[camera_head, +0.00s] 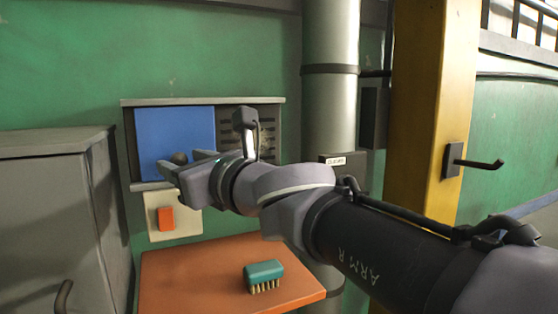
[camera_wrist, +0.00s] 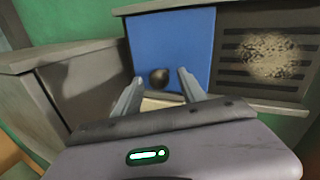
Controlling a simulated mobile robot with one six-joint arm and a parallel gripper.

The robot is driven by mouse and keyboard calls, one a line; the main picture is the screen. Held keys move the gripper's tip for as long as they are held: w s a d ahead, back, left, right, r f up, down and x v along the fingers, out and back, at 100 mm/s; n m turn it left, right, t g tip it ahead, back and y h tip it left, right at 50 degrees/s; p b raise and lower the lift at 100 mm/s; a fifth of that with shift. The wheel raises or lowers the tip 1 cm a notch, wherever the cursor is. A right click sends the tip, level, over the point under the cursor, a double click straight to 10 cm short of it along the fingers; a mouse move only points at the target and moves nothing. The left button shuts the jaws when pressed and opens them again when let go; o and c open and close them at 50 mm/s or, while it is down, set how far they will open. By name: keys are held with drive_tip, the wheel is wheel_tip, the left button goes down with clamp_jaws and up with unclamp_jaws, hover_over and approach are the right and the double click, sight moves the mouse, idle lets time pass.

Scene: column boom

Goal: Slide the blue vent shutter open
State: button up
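The blue vent shutter (camera_head: 172,134) is a flat panel in a grey wall frame and covers most of the frame's left part. A dark round knob (camera_head: 180,158) sits low on it. To its right the dark slatted vent (camera_head: 265,132) is uncovered. In the wrist view the shutter (camera_wrist: 170,42) fills the upper middle, with the knob (camera_wrist: 159,77) showing between the fingertips. My gripper (camera_head: 181,160) is open in front of the knob, one finger on each side in the wrist view (camera_wrist: 158,82). I cannot tell whether the fingers touch it.
A grey cabinet (camera_head: 50,190) stands close on the left. Below the vent are an orange switch (camera_head: 166,218) on a pale plate and an orange shelf (camera_head: 195,285) with a teal brush (camera_head: 263,274). A metal pipe (camera_head: 330,80) and yellow post (camera_head: 425,110) stand right.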

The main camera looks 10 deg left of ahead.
drive_tip(key=b+v, duration=0.1)
drive_tip(key=v, duration=1.6)
drive_tip(key=shift+s+d, duration=0.15)
drive_tip(key=shift+s, duration=0.1)
